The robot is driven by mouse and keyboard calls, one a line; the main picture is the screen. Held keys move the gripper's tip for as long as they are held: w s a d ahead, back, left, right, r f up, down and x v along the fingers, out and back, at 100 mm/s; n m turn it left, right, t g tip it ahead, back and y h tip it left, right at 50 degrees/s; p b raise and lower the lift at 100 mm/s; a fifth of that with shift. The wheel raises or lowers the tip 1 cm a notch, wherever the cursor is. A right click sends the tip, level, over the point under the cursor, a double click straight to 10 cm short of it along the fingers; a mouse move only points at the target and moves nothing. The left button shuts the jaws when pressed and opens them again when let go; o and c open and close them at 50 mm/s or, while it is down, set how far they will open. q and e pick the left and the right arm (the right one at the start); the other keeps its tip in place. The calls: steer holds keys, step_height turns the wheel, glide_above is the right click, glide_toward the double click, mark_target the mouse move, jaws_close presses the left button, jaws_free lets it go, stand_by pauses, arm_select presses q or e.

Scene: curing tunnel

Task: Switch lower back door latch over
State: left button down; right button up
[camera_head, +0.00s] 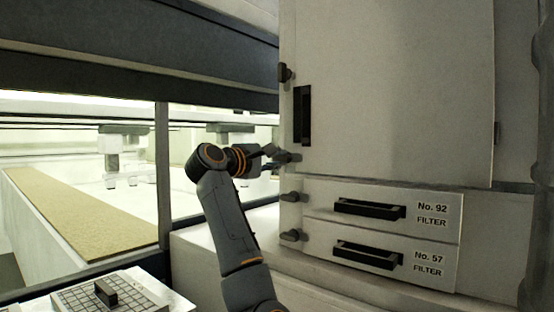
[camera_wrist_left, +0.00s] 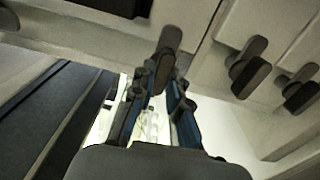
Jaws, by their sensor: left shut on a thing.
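The lower door latch (camera_head: 287,157) is a dark knob on the left edge of the pale cabinet door (camera_head: 400,90), just above the filter drawers. It also shows in the wrist view as a dark elongated knob (camera_wrist_left: 169,42) between and beyond the fingertips. My left gripper (camera_head: 269,153) reaches it from the left, shut on the latch; its two fingers also show in the left wrist view (camera_wrist_left: 163,84). The upper door latch (camera_head: 285,72) is free, near the dark door handle (camera_head: 303,115). The latch's base is partly hidden. My right gripper is not in view.
Two filter drawers, No. 92 (camera_head: 433,203) and No. 57 (camera_head: 432,244), lie below the door, each with a dark latch (camera_head: 293,197) (camera_head: 291,235) close under my gripper. The tunnel opening with a tan belt (camera_head: 85,210) is left. A keypad panel (camera_head: 75,301) is at lower left.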

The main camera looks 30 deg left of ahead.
arm_select(q)
steer(key=c, duration=1.3)
jaws_free()
steer(key=shift+a, duration=0.1)
steer(key=shift+s, duration=0.1)
steer(key=s, duration=0.8)
steer(key=s+a, duration=0.1)
steer(key=s, duration=0.2)
steer(key=shift+s, duration=0.4)
